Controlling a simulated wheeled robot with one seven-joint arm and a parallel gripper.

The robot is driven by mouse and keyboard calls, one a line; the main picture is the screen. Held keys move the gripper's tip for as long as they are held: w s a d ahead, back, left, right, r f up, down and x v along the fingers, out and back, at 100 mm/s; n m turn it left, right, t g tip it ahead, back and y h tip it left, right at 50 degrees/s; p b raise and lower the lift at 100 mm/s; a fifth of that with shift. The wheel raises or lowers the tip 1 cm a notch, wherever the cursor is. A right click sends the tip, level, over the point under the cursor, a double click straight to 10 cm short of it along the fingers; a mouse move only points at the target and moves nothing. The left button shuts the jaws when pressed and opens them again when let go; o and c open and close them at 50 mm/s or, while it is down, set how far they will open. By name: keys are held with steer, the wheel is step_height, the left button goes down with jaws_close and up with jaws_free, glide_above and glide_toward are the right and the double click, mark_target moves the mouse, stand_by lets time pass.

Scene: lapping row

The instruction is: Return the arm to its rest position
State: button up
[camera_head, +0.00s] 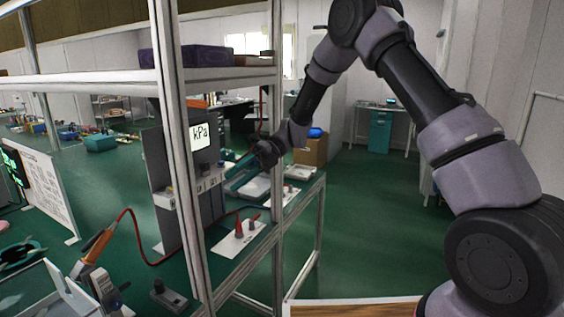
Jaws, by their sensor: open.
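My arm (405,85) rises from the lower right, bends at the top and reaches down and left toward the metal shelf rack. My gripper (258,160) is at its end, small and dark, in front of the grey instrument panel with the kPa display (200,135) and above the rack's lower shelf. It looks open, with nothing clearly between its jaws. A teal strip (238,180) shows just below and left of it; I cannot tell whether they touch.
A rack post (277,120) stands close beside my gripper, and the upper shelf (220,73) is above it. A red hose (140,245) loops from an orange-handled tool (98,245). A cardboard box (310,150) stands behind. Green floor (375,220) is clear at centre right.

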steer(key=s+d+r+n+t+h, duration=0.35)
steer(key=d+r+n+t, duration=0.55)
steer(key=d+r, duration=0.85)
steer(key=s+d+r+n+t+h, duration=0.2)
steer(key=s+d+n, duration=0.4)
steer(key=d, duration=0.3)
steer(key=s+d+r+n+t+h, duration=0.2)
steer(key=s+d+n+t, duration=0.3)
steer(key=d, duration=0.5)
steer(key=shift+s+d+r+n, duration=0.2)
steer(key=shift+s+n, duration=0.25)
steer(key=shift+n, duration=0.35)
